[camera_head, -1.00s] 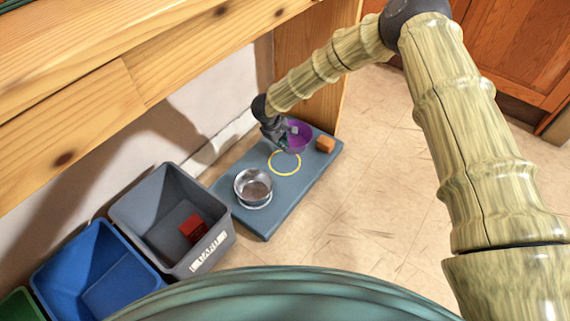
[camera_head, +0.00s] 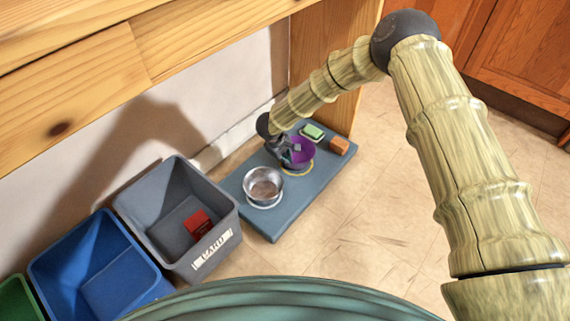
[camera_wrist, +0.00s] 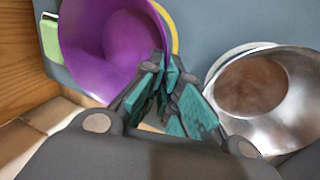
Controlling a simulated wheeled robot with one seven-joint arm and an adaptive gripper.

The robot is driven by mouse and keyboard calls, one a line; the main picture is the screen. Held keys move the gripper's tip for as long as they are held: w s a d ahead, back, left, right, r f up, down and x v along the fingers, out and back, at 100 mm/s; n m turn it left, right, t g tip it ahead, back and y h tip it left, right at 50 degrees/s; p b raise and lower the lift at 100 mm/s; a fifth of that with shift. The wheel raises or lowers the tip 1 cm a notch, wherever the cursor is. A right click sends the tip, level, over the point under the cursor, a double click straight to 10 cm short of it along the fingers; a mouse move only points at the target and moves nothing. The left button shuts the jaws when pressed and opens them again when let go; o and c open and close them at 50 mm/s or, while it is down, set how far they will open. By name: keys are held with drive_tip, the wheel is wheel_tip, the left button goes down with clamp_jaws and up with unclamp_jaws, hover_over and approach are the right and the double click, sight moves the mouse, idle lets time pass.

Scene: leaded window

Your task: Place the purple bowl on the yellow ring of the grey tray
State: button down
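The purple bowl (camera_head: 301,153) is over the yellow ring (camera_head: 297,174) of the grey tray (camera_head: 277,226) and hides most of it. I cannot tell whether the bowl touches the tray. My gripper (camera_head: 286,151) is at the bowl's left side. In the wrist view, my gripper's fingertips (camera_wrist: 168,72) are close together on the rim of the purple bowl (camera_wrist: 112,45). The bowl looks tilted there. A strip of the yellow ring (camera_wrist: 168,22) shows beside the bowl.
A metal bowl (camera_head: 263,187) stands on a white ring on the tray's near part, close to my fingers. A green block (camera_head: 312,131) and an orange block (camera_head: 339,146) are at the tray's far end. A grey bin (camera_head: 178,235) stands left; a wooden shelf overhangs.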

drive_tip(key=shift+f, duration=0.95)
drive_tip(key=c, duration=1.6)
unclamp_jaws()
drive_tip(key=shift+c, duration=0.2)
drive_tip(key=p+v, duration=0.5)
drive_tip(key=v, duration=0.7)
